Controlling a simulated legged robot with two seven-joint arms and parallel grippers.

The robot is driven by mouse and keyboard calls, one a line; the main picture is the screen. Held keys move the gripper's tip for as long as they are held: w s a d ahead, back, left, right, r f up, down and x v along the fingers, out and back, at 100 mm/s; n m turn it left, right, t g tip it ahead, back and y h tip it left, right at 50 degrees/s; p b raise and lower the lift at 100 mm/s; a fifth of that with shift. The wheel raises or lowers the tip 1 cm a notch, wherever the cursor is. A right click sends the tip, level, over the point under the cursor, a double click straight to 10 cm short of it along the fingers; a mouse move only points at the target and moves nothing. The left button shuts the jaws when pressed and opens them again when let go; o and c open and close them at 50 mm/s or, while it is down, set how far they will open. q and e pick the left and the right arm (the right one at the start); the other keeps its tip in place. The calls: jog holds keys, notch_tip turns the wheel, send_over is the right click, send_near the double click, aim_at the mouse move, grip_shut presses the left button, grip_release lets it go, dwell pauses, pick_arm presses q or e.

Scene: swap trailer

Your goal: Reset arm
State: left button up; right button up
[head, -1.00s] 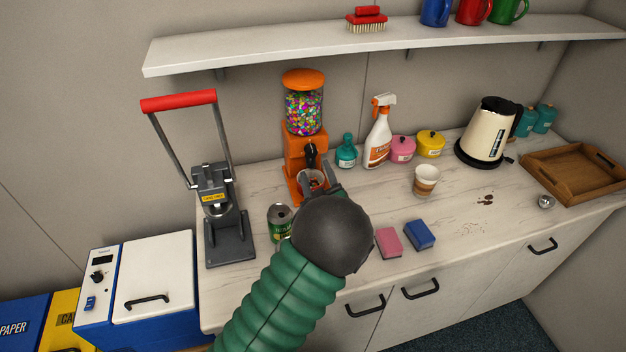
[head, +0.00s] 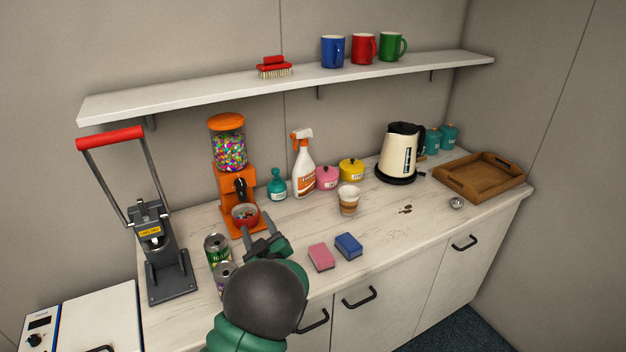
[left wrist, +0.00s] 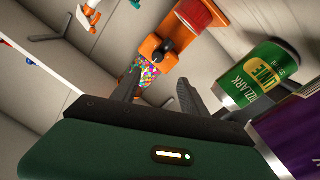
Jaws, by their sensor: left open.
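My left gripper (head: 264,243) is over the front of the counter, in front of the orange candy dispenser (head: 237,190). Its jaws are open and empty, and they also show in the left wrist view (left wrist: 157,88). A red bowl (head: 244,217) sits at the foot of the dispenser, just beyond the fingertips and apart from them; it shows too in the left wrist view (left wrist: 200,14). A green can (head: 216,249) and a second can (head: 224,271) stand left of the gripper, the second partly hidden by my arm. My right gripper is out of view.
A can press (head: 155,245) stands at the left. Pink (head: 321,257) and blue (head: 348,246) sponges lie right of the gripper. A paper cup (head: 348,200), spray bottle (head: 302,165), kettle (head: 398,155) and wooden tray (head: 480,176) stand farther right. A shelf (head: 200,92) runs above.

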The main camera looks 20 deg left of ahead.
pick_arm(q)
jog(key=s+d+f+m+g+h, duration=0.1)
jog(key=s+d+f+m+h, duration=0.1)
jog(key=d+h, duration=0.1)
jog(key=s+d+f+m+g+h, duration=0.1)
jog(key=s+d+f+m+h, duration=0.1)
jog(key=d, duration=0.3)
jog(key=s+d+f+m+g+h+p, duration=0.1)
jog(key=s+d+f+m+h, duration=0.1)
jog(key=d+m+h, duration=0.1)
jog(key=shift+d+f+h, duration=0.25)
jog(key=shift+d+h, duration=0.5)
jog(key=shift+h, duration=0.05)
jog(key=s+d+f+m+g+h, duration=0.1)
jog(key=s+d+f+m+g, duration=0.1)
jog(key=s, duration=0.9)
jog(key=s+d+f+m+g+h, duration=0.1)
jog(key=s+d+m+g, duration=0.3)
jog(key=s, duration=0.7)
jog(key=shift+d+f+m+g+h+p, duration=0.3)
jog(key=shift+d+f+m+g+h, duration=0.1)
jog(key=shift+m+g+h, duration=0.3)
jog(key=shift+s, duration=0.1)
